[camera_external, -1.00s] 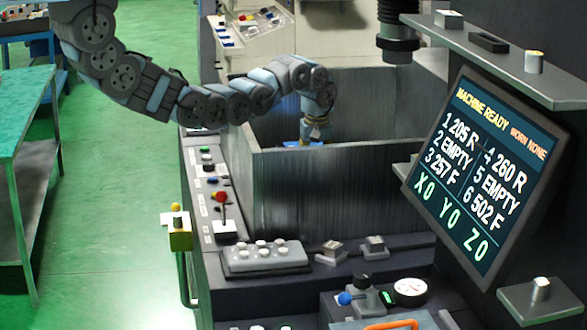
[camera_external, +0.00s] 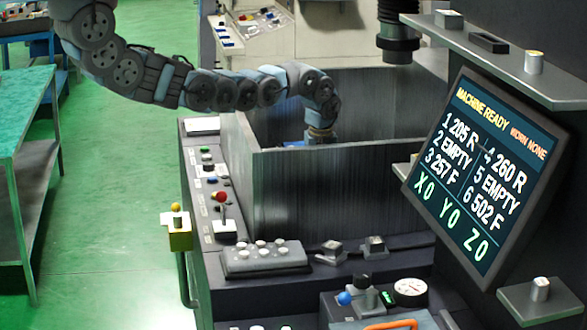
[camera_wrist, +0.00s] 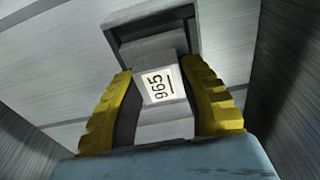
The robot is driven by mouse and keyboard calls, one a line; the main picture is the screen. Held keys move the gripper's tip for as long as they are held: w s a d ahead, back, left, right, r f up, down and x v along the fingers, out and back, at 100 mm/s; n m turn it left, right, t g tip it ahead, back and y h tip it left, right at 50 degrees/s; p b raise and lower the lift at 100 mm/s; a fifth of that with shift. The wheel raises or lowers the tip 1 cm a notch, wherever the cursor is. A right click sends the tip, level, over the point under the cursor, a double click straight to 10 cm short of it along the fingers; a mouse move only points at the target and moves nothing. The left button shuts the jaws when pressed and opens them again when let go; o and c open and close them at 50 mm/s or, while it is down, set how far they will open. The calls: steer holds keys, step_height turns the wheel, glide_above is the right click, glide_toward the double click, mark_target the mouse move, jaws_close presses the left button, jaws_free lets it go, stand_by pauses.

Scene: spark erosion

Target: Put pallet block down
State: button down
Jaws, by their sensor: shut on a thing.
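My gripper (camera_wrist: 158,74) is shut on the pallet block (camera_wrist: 148,52), with one yellow finger on each side. The block is grey metal with a white label that reads 965 from this angle. Just beyond it in the wrist view is a grey, open-fronted frame (camera_wrist: 196,30) with a dark inside. The block's far part lies at or within this frame's outline; I cannot tell whether they touch. In the external view my wrist (camera_external: 321,135) reaches down into the grey tank (camera_external: 345,195). The tank's front wall hides my fingertips and the block.
The tank walls stand close around my wrist. A dark machine head (camera_external: 397,40) hangs above the tank at the right. A tilted screen (camera_external: 482,170) and a shelf (camera_external: 490,60) stand to the right. A control panel with a red-topped lever (camera_external: 221,205) lies to the left.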

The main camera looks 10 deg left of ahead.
steer(key=shift+f, duration=0.5)
steer(key=shift+f, duration=0.2)
steer(key=c, duration=0.7)
jaws_free()
steer(key=shift+r, duration=0.1)
steer(key=shift+d+r, duration=0.1)
steer(key=shift+r, duration=0.9)
step_height(320, 180, up, 10)
steer(key=s+b, duration=0.1)
steer(key=shift+s+d+b, duration=0.15)
steer(key=shift+s+b, duration=0.05)
steer(key=shift+b, duration=0.15)
